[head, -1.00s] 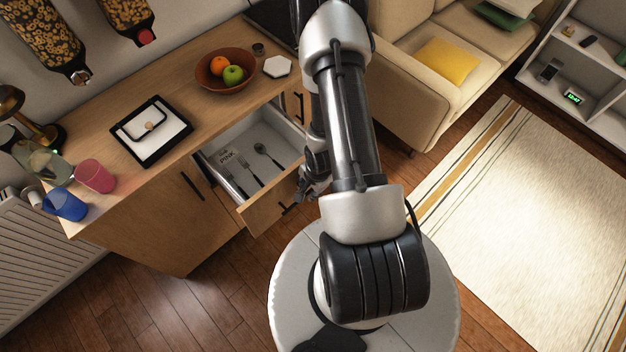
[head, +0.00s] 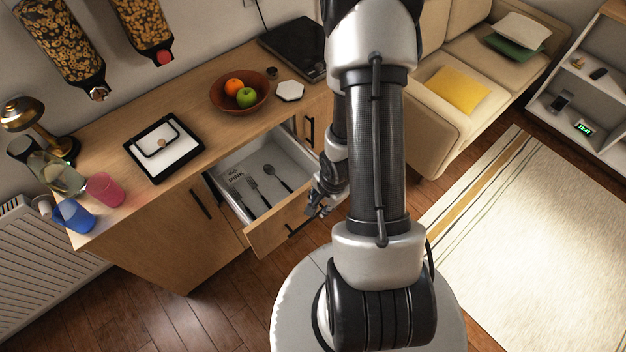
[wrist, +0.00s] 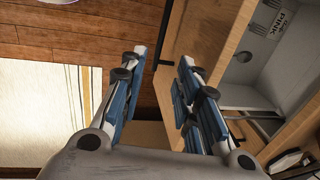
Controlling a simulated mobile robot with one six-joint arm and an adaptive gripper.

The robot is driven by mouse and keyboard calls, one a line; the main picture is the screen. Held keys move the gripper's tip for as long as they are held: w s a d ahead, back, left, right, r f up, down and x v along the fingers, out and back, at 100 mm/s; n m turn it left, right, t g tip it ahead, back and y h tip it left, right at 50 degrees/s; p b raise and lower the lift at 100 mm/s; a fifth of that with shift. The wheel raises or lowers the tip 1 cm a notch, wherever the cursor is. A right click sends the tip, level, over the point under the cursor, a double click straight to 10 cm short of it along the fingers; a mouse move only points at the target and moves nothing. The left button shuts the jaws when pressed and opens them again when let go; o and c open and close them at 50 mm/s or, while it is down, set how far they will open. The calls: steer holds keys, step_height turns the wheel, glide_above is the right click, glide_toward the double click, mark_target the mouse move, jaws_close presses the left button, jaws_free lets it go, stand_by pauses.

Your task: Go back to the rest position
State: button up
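My gripper (wrist: 158,95) is open and empty in the wrist view, its two blue-padded fingers apart with wood cabinet and floor seen between them. In the head view my gripper (head: 318,203) is small and partly hidden by my arm, just right of the open drawer's front. The drawer (head: 277,222) is pulled out from the wooden counter and holds two forks (head: 258,190), a spoon (head: 279,178) and a label reading PINK (head: 236,178). The drawer also shows in the wrist view (wrist: 247,97), right of the fingers.
On the counter (head: 205,93) stand a fruit bowl (head: 240,104), a tablet-like tray (head: 164,147), a pink cup (head: 104,189), a blue cup (head: 73,215) and a brass lamp (head: 30,118). A sofa (head: 430,120) stands behind my arm. Rug (head: 540,240) and floor are clear at right.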

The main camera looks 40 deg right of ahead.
steer(key=shift+r, duration=0.1)
steer(key=w+a+r+n+h, duration=0.1)
steer(key=r+n, duration=0.2)
steer(key=r, duration=0.4)
steer(key=w+a+r+n+t, duration=0.1)
steer(key=w+r+n, duration=0.1)
steer(key=r, duration=0.5)
steer(key=w+a+r+n+h, duration=0.1)
steer(key=a+r+n, duration=0.15)
steer(key=r, duration=0.45)
steer(key=s+a+r+n+y, duration=0.1)
steer(key=s+a+r+n, duration=0.4)
steer(key=r, duration=0.2)
steer(key=s+a+r+n+t+y, duration=0.1)
steer(key=s+a+r+n, duration=0.4)
steer(key=r, duration=0.2)
steer(key=shift+s+a+r, duration=0.15)
steer(key=shift+a+r, duration=0.05)
steer(key=shift+a, duration=0.15)
